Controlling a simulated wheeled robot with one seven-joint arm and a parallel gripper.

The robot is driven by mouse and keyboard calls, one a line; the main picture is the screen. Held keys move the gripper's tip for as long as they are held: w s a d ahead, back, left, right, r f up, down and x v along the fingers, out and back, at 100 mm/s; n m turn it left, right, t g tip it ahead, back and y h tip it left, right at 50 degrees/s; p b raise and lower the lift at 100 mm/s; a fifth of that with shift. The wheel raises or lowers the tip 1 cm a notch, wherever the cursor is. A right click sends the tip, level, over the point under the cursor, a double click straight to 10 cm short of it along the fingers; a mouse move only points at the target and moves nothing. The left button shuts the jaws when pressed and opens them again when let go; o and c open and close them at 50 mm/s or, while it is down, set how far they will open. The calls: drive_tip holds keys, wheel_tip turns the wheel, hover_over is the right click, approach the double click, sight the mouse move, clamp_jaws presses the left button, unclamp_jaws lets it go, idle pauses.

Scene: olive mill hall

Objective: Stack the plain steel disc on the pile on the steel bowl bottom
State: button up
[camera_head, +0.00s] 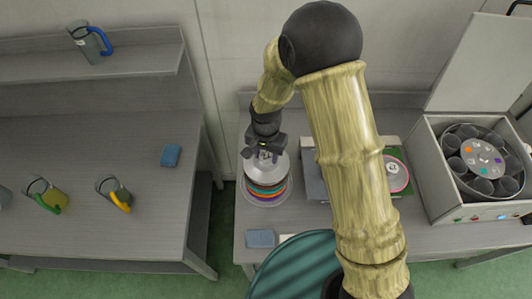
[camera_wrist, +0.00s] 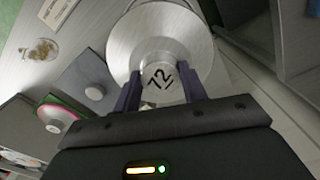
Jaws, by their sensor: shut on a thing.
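A plain steel disc (camera_head: 266,168) is held over the pile of coloured discs (camera_head: 266,191), on the left of the right-hand table. In the wrist view the steel disc (camera_wrist: 198,45) is bright brushed metal with a raised hub marked "12". My gripper (camera_head: 264,147) is shut on that hub; its dark fingers (camera_wrist: 160,90) sit on either side of it. The steel bowl bottom (camera_head: 244,193) shows as a pale rim around the foot of the pile. The disc looks roughly centred above the pile. Whether it touches the top coloured disc I cannot tell.
A pink-rimmed disc (camera_head: 396,176) lies on a green board, partly behind my arm. An open machine with a ring of cups (camera_head: 484,160) stands at right. A blue block (camera_head: 260,238) lies in front of the pile. The left table (camera_head: 100,150) holds several jugs.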

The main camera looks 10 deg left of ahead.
sight(266, 156)
drive_tip(key=o, duration=0.7)
drive_tip(key=shift+o, duration=0.2)
drive_tip(key=shift+w+r, duration=0.15)
drive_tip(key=shift+r, duration=0.4)
wheel_tip(266, 156, up, 16)
drive_tip(key=b, duration=0.3)
drive_tip(key=shift+r, duration=0.15)
drive_tip(key=shift+s, duration=0.2)
drive_tip(key=shift+w, duration=0.15)
